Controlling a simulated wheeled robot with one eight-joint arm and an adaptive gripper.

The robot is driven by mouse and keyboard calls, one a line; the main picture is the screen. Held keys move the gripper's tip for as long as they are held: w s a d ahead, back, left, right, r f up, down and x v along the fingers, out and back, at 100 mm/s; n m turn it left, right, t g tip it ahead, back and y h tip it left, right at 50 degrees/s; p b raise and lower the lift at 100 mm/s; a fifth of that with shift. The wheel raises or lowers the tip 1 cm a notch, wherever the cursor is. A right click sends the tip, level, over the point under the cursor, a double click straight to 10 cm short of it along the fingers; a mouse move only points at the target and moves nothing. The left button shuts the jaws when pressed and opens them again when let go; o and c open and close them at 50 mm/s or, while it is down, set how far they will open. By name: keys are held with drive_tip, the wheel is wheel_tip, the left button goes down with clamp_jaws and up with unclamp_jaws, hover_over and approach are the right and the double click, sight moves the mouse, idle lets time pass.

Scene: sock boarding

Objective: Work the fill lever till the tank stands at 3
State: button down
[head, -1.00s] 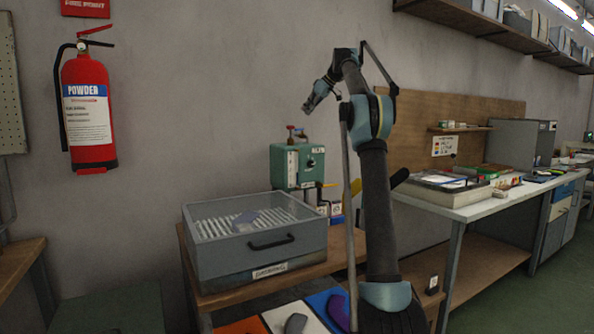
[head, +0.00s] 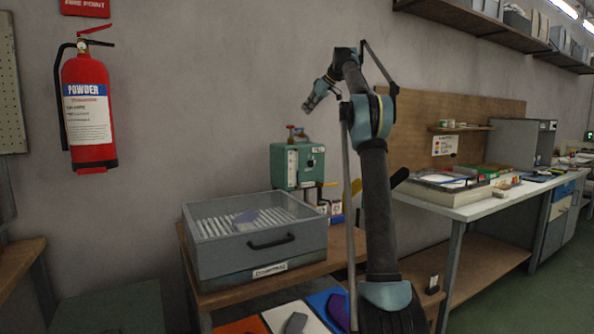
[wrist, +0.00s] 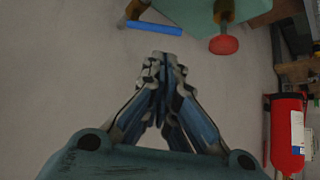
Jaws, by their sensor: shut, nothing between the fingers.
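A green box-shaped unit (head: 298,166) stands behind the grey case, with a pale upright gauge strip (head: 292,167) on its front. The gauge level is too small to read. A red knob (head: 290,129) sits on its top, and a yellow handle (head: 328,184) sticks out low on its right. In the wrist view, part of the green unit (wrist: 185,12), the red knob (wrist: 223,44) and a blue-sleeved handle (wrist: 154,28) show at the top. I cannot tell which is the fill lever. My gripper (head: 308,108) is shut and empty, raised above the unit, touching nothing; its fingertips show below the blue handle (wrist: 160,60).
A grey clear-lidded case (head: 255,240) stands on the wooden table in front of the unit. Coloured panels with dark items (head: 295,322) lie below it. A fire extinguisher (head: 88,115) hangs on the left wall. A long workbench (head: 470,205) stands at right.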

drive_tip(key=m+y, duration=0.3)
drive_tip(key=m, duration=0.5)
approach(301, 129)
drive_tip(key=r, duration=0.1)
drive_tip(key=s+d+f+m+t+y, duration=0.3)
drive_tip(key=s+d+m+y, duration=0.15)
drive_tip(key=d+m, duration=0.35)
drive_tip(key=shift+m+h, duration=0.35)
drive_tip(key=shift+m, duration=0.15)
drive_tip(key=x, duration=0.9)
drive_tip(key=s+x, duration=0.1)
drive_tip(key=x, duration=0.4)
drive_tip(key=shift+w+a+f, duration=0.2)
drive_tip(key=shift+a+f, duration=0.05)
drive_tip(key=shift+a, duration=0.25)
drive_tip(key=shift+d, duration=0.25)
